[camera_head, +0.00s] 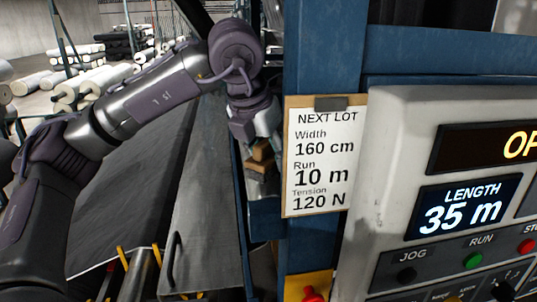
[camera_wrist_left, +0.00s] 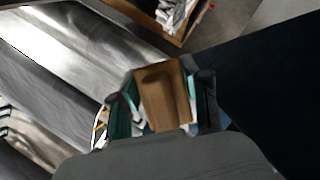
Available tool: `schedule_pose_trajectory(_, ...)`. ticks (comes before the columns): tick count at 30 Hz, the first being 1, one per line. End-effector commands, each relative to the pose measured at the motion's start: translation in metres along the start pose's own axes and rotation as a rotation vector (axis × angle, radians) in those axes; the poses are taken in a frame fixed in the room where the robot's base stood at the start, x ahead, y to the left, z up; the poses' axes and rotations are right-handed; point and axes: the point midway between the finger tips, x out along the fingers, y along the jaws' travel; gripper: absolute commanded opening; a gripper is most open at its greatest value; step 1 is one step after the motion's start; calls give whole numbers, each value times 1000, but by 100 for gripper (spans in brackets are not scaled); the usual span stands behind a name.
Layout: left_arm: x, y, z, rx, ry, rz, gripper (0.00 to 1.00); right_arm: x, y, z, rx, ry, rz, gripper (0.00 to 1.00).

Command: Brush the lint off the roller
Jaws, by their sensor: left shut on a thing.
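My left gripper (camera_head: 256,137) reaches in behind the blue machine post and is shut on a wooden-backed brush (camera_head: 262,152). In the left wrist view the brush's brown wooden block (camera_wrist_left: 165,97) sits between the two fingers of the gripper (camera_wrist_left: 164,100). Its bristles are mostly hidden there. A long shiny grey roller (camera_wrist_left: 75,65) lies left of the brush in the left wrist view. I cannot tell whether the brush touches it, and I cannot make out lint on it. My right gripper is not in view.
A blue post (camera_head: 325,50) carries a paper lot card (camera_head: 325,160). A control panel (camera_head: 440,180) with a 35 m length display fills the right. An open box (camera_wrist_left: 165,22) holding white pieces shows at the top of the wrist view. Stacked rolls (camera_head: 90,75) stand at the back left.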

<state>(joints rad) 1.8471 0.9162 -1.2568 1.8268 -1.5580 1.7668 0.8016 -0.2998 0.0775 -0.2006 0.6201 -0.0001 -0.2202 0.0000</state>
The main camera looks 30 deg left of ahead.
Motion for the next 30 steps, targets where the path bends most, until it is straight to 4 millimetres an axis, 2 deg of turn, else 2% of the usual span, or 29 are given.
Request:
schedule_pose_trajectory(11,5,1,-1,0,0,0,8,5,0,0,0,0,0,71)
schedule_pose_trajectory(22,11,20,19,-1,-1,-1,8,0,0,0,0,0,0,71)
schedule_pose_trajectory(30,14,27,26,0,0,-1,8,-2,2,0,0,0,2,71)
